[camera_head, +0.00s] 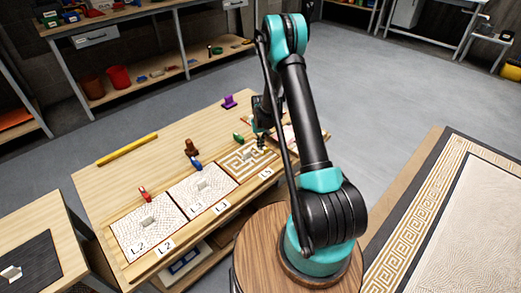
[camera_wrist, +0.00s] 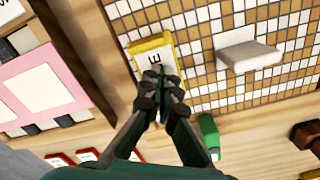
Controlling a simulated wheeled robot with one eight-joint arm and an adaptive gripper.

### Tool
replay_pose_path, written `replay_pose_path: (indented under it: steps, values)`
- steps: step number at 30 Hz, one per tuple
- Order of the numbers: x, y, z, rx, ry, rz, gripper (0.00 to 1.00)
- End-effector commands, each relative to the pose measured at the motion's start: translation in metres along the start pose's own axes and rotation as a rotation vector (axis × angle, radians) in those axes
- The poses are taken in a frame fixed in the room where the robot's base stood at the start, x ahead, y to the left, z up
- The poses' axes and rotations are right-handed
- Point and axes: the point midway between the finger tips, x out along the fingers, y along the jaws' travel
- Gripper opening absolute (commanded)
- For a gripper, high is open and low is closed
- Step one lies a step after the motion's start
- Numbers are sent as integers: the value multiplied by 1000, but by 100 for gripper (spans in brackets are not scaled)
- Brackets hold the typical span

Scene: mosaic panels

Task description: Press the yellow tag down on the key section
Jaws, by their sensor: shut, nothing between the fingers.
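The yellow tag (camera_wrist: 152,47), a yellow-rimmed plate with a white face and a dark letter, lies at the edge of the key section (camera_wrist: 203,32), a panel of brown and white tiles in a key pattern. The key section (camera_head: 246,160) also shows in the head view, on the table beside my arm. My gripper (camera_wrist: 158,82) is shut and empty, its fingertips over the tag's near end and hiding part of it. I cannot tell whether they touch it. In the head view the tag is not clearly visible, and my arm partly hides the gripper area.
A grey-white block (camera_wrist: 248,55) stands up from the key section. A green piece (camera_wrist: 209,137) sits right of my fingers. A pink-bordered sheet (camera_wrist: 70,70) lies to the left. Two pale panels (camera_head: 202,185) and a yellow bar (camera_head: 127,150) share the table (camera_head: 110,185).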

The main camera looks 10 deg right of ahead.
Motion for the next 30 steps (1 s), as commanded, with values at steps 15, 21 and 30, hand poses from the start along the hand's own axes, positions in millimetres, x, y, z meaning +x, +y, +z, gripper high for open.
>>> replay_pose_path:
  steps: [15, 21, 30]
  values:
    - [-33, 0, 0, 0, 0, 0, 0]
    - [-48, 0, 0, 0, 0, 0, 0]
    - [-69, 0, 0, 0, 0, 0, 0]
